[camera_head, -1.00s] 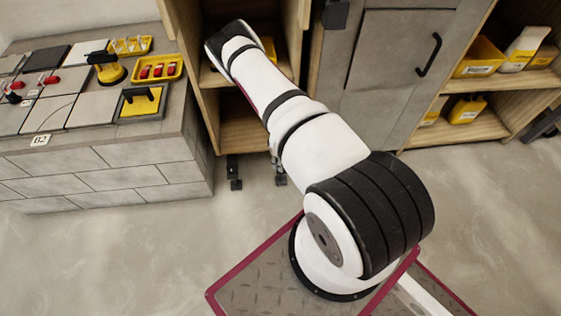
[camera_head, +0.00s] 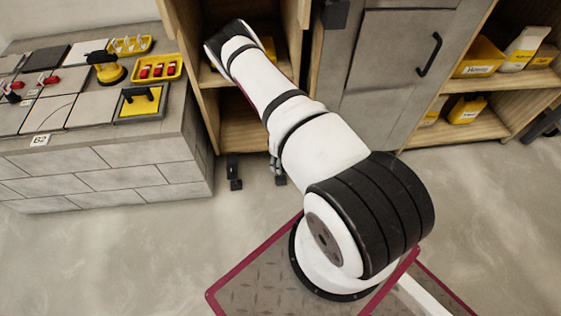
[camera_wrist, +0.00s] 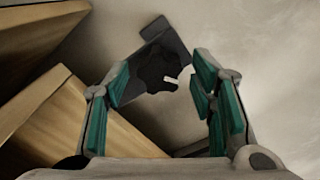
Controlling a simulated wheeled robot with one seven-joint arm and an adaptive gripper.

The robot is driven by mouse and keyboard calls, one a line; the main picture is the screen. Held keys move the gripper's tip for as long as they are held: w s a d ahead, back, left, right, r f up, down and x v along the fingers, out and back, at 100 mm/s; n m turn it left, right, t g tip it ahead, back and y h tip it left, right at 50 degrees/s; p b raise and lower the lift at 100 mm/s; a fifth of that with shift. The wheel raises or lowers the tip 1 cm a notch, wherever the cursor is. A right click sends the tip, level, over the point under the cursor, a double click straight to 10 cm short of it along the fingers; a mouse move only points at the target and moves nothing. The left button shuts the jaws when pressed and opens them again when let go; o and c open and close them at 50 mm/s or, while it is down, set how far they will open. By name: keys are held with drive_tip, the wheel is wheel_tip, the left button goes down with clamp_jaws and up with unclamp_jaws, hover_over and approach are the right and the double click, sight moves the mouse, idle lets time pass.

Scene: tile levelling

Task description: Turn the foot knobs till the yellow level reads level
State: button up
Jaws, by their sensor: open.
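A black lobed foot knob (camera_wrist: 158,70) with a small white mark on its right side shows in the wrist view, in front of a dark plate. My gripper (camera_wrist: 163,78) is open, its teal-padded fingers to the left and right of the knob. I cannot tell whether a pad touches it. The yellow level is not seen in either view.
The wooden cabinet (camera_head: 181,70) stands close to my arm, and its boards (camera_wrist: 75,125) fill the left of the wrist view. A tiled block (camera_head: 100,165) with tools stands at left. A grey cabinet door (camera_head: 385,60) is at right.

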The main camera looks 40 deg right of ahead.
wheel_tip(320, 180, up, 12)
idle(0.5)
drive_tip(key=shift+f, duration=0.1)
